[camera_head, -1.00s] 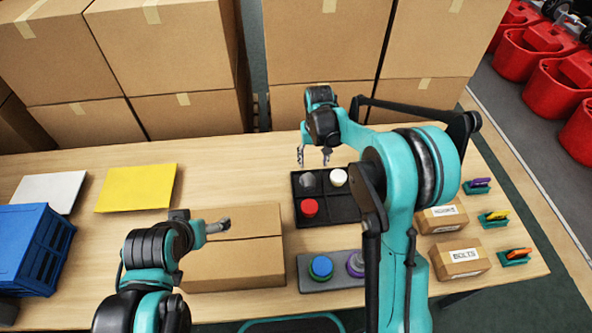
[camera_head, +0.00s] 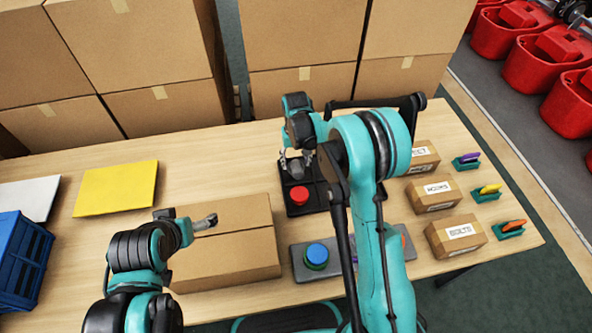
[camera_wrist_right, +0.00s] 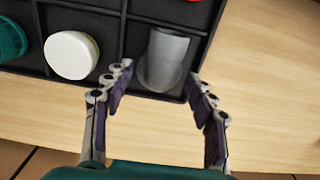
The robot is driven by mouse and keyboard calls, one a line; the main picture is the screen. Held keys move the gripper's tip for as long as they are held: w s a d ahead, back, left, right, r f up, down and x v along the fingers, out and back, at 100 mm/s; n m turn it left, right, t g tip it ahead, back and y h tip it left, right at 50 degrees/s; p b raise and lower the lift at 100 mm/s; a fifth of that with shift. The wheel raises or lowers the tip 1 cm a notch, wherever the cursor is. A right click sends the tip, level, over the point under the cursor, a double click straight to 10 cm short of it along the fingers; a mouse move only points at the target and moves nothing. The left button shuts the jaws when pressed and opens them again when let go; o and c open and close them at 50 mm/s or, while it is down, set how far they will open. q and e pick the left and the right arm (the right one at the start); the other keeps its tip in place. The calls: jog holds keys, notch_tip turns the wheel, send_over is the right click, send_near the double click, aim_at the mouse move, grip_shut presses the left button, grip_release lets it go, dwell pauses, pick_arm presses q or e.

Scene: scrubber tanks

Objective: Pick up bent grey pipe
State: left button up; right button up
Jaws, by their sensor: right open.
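The bent grey pipe (camera_wrist_right: 165,60) stands in a corner compartment of the black divided tray (camera_wrist_right: 112,13) in the right wrist view. In the head view the grey pipe (camera_head: 296,167) shows between my right gripper's fingers. My right gripper (camera_wrist_right: 155,88) is open, its fingertips on either side of the pipe's near end; I cannot tell whether they touch it. In the head view my right gripper (camera_head: 298,160) is low over the tray's far left compartment. My left gripper (camera_head: 205,222) is near the closed cardboard box, and its jaw state is unclear.
A white round piece (camera_wrist_right: 72,55) and a green cap (camera_wrist_right: 10,40) sit in neighbouring compartments. A red piece (camera_head: 299,195) is in the tray's front compartment. A cardboard box (camera_head: 228,250) stands left of the tray. A grey holder (camera_head: 300,262) with a blue-topped piece is in front.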

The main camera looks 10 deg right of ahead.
grip_shut()
pick_arm(q)
jog(key=shift+r, duration=0.1)
pick_arm(e)
jog(key=shift+r, duration=0.15)
